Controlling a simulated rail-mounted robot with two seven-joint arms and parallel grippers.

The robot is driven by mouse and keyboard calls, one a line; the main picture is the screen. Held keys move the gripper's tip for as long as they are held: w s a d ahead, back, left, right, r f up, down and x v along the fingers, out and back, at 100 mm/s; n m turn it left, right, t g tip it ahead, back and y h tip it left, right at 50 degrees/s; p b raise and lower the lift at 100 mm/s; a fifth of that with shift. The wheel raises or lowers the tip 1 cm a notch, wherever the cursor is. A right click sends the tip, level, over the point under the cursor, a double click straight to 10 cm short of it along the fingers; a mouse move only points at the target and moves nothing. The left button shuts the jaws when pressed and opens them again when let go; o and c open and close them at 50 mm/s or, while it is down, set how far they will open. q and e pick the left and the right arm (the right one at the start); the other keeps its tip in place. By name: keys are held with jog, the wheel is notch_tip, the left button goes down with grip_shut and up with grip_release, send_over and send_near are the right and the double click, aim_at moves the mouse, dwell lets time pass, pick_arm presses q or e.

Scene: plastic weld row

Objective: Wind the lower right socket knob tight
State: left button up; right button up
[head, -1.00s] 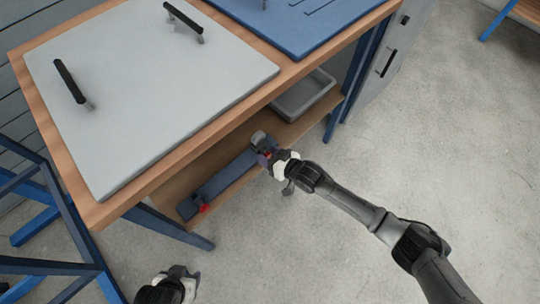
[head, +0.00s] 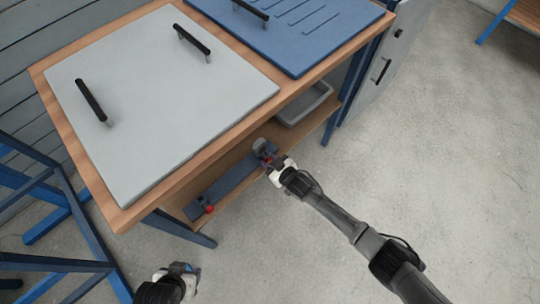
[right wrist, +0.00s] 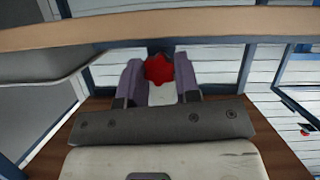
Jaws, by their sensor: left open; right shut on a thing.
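A long blue-grey fixture bar (head: 232,184) lies on the bench's lower shelf. A red knob (head: 209,209) is at its left end, with no gripper on it. A second red knob (right wrist: 158,70) is at the right end and shows between my right fingers in the right wrist view. My right gripper (head: 267,159) reaches in at the shelf's front edge and is shut on this right knob; its fingers hide part of the knob in the head view. My left gripper (head: 186,268) is open and empty, low over the floor, away from the fixture.
A grey rounded part (head: 260,145) sits at the fixture's right end. A grey tray (head: 305,104) stands further right on the shelf. The bench top (head: 120,220) overhangs the shelf. A blue frame (head: 75,215) stands at left. The floor at right is clear.

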pick_arm(q)
jog(key=shift+r, duration=0.65)
pick_arm(e)
jog(key=shift+a+n+h, duration=0.1)
jog(key=shift+n+h, duration=0.2)
jog(key=shift+n, duration=0.2)
jog(key=o, duration=0.9)
pick_arm(q)
jog(key=shift+d, duration=0.2)
jog(key=shift+p, duration=0.3)
pick_arm(e)
jog(key=shift+s, duration=0.1)
jog(key=shift+s+d+r, duration=0.15)
jog(key=shift+d, duration=0.05)
pick_arm(q)
notch_tip(320, 180, up, 8)
jog(key=p, duration=0.7)
jog(key=shift+p, duration=0.4)
pick_arm(e)
jog(key=shift+f+v, duration=0.1)
jog(key=shift+v, duration=3.25)
jog(key=shift+f+v, duration=0.15)
jog(key=shift+v, duration=3.15)
jog(key=shift+s+r, duration=0.15)
